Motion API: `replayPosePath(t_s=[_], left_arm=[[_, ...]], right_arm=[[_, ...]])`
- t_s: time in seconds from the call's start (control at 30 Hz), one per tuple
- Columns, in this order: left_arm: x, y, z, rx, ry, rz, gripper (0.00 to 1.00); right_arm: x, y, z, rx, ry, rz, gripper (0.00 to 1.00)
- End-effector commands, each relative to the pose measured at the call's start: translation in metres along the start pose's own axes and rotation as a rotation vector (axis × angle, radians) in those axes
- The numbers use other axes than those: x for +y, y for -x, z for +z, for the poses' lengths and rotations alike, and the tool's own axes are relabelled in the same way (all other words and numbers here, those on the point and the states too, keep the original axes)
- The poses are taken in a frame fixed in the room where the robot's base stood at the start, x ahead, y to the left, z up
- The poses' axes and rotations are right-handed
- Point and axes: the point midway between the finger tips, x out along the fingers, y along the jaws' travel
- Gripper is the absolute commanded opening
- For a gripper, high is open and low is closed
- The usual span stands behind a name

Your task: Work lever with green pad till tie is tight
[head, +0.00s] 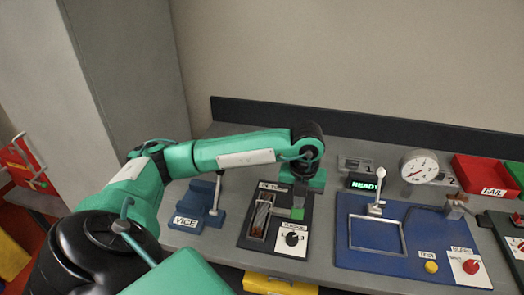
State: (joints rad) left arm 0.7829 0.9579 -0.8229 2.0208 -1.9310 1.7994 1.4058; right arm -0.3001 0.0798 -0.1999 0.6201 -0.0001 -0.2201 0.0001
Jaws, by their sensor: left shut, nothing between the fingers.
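The tensioning station (252,242) is a dark panel on the grey bench, with a framed slot on its left side. A brownish strip or bundle (260,217) lies in the slot; I cannot make out the tie or how tight it is. A short grey lever (282,212) runs right from the slot to a small green pad (297,214). My left gripper (299,201) comes down from above, its fingers shut and empty. Its tips are at or just above the pad; I cannot tell whether they touch it. My right gripper is out of view.
A black knob (292,239) sits on a white plate just in front of the pad. A blue vice (196,213) stands left of the panel. A blue test board (385,263) with a frame, a lit READY sign (364,185) and a gauge (419,167) stands to the right.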

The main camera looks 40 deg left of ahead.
Motion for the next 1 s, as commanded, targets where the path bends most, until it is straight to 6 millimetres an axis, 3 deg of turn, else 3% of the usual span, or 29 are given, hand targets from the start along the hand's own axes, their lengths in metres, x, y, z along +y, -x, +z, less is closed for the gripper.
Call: replayPosePath(t_s=[0.17, 1.0], left_arm=[[0.0, 0.005, 0.001, -0.001, 0.001, 0.0, 0.0], [0.0, 0.08, 0.009, -0.001, 0.0, 0.0, 0.0]], right_arm=[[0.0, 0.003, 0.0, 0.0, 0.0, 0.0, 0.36], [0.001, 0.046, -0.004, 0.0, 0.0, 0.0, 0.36]])
